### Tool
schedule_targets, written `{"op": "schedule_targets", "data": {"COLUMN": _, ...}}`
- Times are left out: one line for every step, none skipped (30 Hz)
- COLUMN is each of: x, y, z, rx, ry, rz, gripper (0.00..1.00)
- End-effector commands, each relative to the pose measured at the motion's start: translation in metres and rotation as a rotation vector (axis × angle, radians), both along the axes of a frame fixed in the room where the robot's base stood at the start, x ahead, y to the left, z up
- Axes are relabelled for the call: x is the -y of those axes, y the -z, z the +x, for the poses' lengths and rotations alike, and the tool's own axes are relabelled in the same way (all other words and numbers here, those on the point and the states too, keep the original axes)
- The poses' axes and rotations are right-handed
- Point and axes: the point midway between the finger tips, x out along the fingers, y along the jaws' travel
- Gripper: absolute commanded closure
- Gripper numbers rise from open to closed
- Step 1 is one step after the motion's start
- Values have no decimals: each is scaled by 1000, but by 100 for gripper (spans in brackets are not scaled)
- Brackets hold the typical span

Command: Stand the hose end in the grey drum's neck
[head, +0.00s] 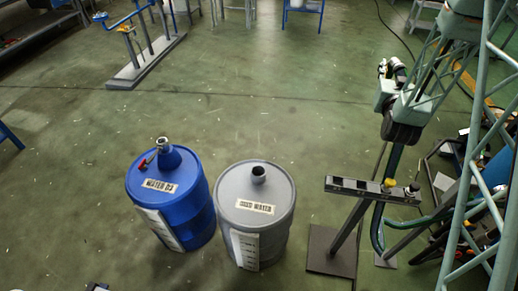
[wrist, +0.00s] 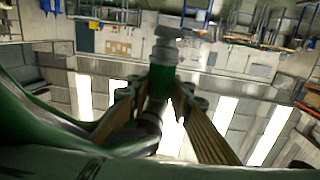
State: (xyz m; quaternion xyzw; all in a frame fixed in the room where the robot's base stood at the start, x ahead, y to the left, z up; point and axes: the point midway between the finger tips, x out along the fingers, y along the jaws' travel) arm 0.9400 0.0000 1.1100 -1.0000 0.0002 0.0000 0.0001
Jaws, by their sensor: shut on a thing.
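The grey drum (head: 254,215) stands upright on the floor near the middle front of the head view. Its short dark neck (head: 258,174) rises from the lid and has an open top. My gripper (wrist: 158,103) is shut on the green hose (wrist: 161,78) in the wrist view, just below the hose's grey end fitting (wrist: 165,48). In the head view my gripper (head: 388,70) is at the upper right, well apart from the drum and beyond it. The hose (head: 378,232) hangs in a curve below my arm. My wrist partly hides the grip there.
A blue drum (head: 171,205) with a funnel-shaped neck (head: 167,155) stands close left of the grey drum. A stand with a grey crossbar (head: 358,188) and square base (head: 332,250) is to its right. The floor (head: 270,110) behind the drums is clear.

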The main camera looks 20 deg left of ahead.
Motion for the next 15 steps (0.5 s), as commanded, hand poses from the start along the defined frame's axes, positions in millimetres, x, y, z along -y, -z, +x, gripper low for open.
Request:
{"op": "schedule_targets", "data": {"x": -1, "y": 0, "z": 1, "rx": 1, "ry": 0, "rz": 0, "gripper": 97}}
{"op": "schedule_targets", "data": {"x": -2, "y": 0, "z": 1, "rx": 1, "ry": 1, "rz": 0, "gripper": 97}}
{"op": "schedule_targets", "data": {"x": -3, "y": 1, "z": 1, "rx": 2, "ry": 2, "rz": 0, "gripper": 97}}
{"op": "schedule_targets", "data": {"x": -4, "y": 1, "z": 2, "rx": 2, "ry": 3, "rz": 1, "gripper": 97}}
{"op": "schedule_targets", "data": {"x": -5, "y": 2, "z": 3, "rx": 2, "ry": 5, "rz": 1, "gripper": 97}}
{"op": "schedule_targets", "data": {"x": -8, "y": 3, "z": 4, "rx": 2, "ry": 7, "rz": 1, "gripper": 97}}
{"op": "schedule_targets", "data": {"x": -10, "y": 4, "z": 5, "rx": 2, "ry": 8, "rz": 2, "gripper": 97}}
{"op": "schedule_targets", "data": {"x": -12, "y": 6, "z": 6, "rx": 2, "ry": 11, "rz": 2, "gripper": 97}}
{"op": "schedule_targets", "data": {"x": -15, "y": 7, "z": 7, "rx": 3, "ry": 16, "rz": 3, "gripper": 97}}
{"op": "schedule_targets", "data": {"x": -18, "y": 9, "z": 8, "rx": 3, "ry": 18, "rz": 3, "gripper": 97}}
{"op": "schedule_targets", "data": {"x": -21, "y": 11, "z": 10, "rx": 3, "ry": 21, "rz": 4, "gripper": 97}}
{"op": "schedule_targets", "data": {"x": -25, "y": 14, "z": 12, "rx": 4, "ry": 28, "rz": 4, "gripper": 97}}
{"op": "schedule_targets", "data": {"x": -29, "y": 16, "z": 13, "rx": 4, "ry": 32, "rz": 5, "gripper": 97}}
{"op": "schedule_targets", "data": {"x": -33, "y": 18, "z": 15, "rx": 5, "ry": 37, "rz": 6, "gripper": 97}}
{"op": "schedule_targets", "data": {"x": -39, "y": 21, "z": 16, "rx": 5, "ry": 43, "rz": 6, "gripper": 97}}
